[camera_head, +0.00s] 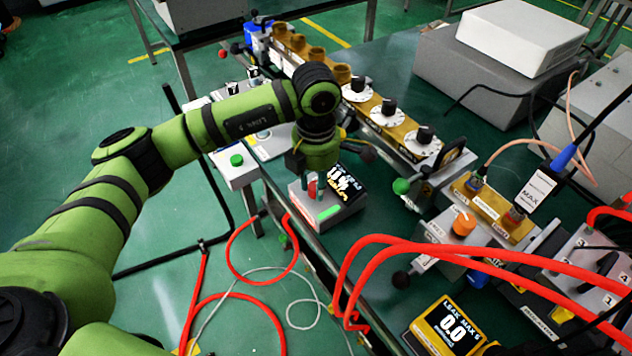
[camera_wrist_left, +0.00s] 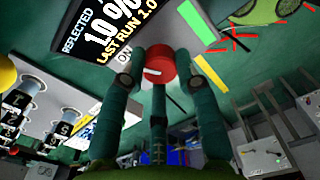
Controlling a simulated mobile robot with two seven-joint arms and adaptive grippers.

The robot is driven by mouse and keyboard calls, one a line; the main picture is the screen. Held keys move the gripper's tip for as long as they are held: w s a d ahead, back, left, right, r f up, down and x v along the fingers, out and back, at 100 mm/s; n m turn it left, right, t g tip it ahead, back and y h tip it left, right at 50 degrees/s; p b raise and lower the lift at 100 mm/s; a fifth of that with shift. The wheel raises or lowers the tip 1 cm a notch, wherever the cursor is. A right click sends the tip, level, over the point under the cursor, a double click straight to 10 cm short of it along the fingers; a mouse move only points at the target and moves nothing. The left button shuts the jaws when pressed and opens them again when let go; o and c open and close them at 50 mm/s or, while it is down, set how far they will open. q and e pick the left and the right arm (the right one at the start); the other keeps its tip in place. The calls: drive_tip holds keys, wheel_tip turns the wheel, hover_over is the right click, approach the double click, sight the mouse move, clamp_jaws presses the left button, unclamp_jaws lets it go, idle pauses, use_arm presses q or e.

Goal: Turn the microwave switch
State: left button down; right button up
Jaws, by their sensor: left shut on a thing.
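The microwave unit (camera_head: 340,214) is a grey box with a black display on the bench edge. Its red round switch (camera_wrist_left: 160,66) has a white pointer mark and sits beside a small "ON" label (camera_wrist_left: 124,56). The switch also shows as a red patch in the head view (camera_head: 312,188), partly hidden by my gripper. My left gripper (camera_wrist_left: 160,80) has its green fingers shut around the switch. In the head view, the left gripper (camera_head: 309,182) reaches down onto the box from above. The display (camera_wrist_left: 105,30) reads "REFLECTED", about 10 %, and "LAST RUN 1.0". My right gripper is not in view.
A green bar (camera_head: 328,212) lies on the box front. A white box with a green button (camera_head: 237,160) stands to the left. A brass waveguide with black knobs (camera_head: 389,107) runs behind. Red hoses (camera_head: 440,252) cross the right side, near a "LEAK" meter (camera_head: 446,326).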

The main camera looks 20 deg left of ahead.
use_arm(q)
drive_tip(key=c, duration=0.9)
unclamp_jaws()
wheel_tip(320, 180, up, 12)
drive_tip(key=shift+s, duration=0.1)
